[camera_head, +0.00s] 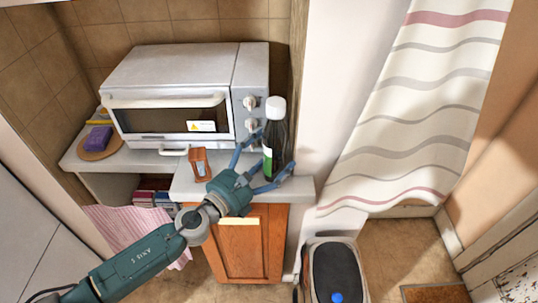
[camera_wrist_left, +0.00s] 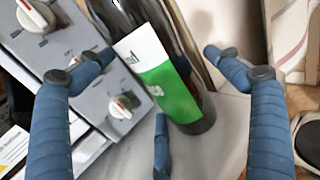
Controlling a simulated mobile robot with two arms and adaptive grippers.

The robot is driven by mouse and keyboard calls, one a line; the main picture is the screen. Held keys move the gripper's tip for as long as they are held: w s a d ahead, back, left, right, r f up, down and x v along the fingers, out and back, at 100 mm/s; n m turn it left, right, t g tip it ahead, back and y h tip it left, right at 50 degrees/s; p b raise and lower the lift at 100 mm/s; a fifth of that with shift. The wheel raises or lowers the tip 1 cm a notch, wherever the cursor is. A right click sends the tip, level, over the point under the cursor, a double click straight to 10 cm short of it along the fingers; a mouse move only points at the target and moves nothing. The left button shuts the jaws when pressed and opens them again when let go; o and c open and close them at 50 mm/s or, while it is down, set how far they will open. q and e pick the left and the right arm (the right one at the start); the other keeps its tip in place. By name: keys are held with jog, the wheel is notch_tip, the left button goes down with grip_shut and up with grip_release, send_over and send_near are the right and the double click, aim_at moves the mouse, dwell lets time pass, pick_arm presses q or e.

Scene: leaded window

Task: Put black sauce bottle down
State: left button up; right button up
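The black sauce bottle (camera_head: 277,130) has a white cap and a green and white label, and it stands upright near the right end of the counter. In the left wrist view the bottle (camera_wrist_left: 190,112) is between my spread blue fingers, its base appearing to rest on the counter. My left gripper (camera_head: 270,158) reaches in from the front left with its fingers around the bottle. In the left wrist view the gripper (camera_wrist_left: 160,75) is open, with gaps between the side fingers and the bottle. My right gripper is not in view.
A white toaster oven (camera_head: 175,90) with knobs stands close behind and left of the bottle. A small brown box (camera_head: 199,164) is on the counter (camera_head: 300,188) left of the gripper. A wall and striped curtain (camera_head: 420,100) are to the right. A bin (camera_head: 335,270) stands below.

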pick_arm(q)
jog(key=shift+r, duration=0.1)
jog(key=shift+r, duration=0.15)
jog(key=b+v, duration=0.3)
jog(key=v, duration=0.9)
jog(key=shift+a, duration=0.1)
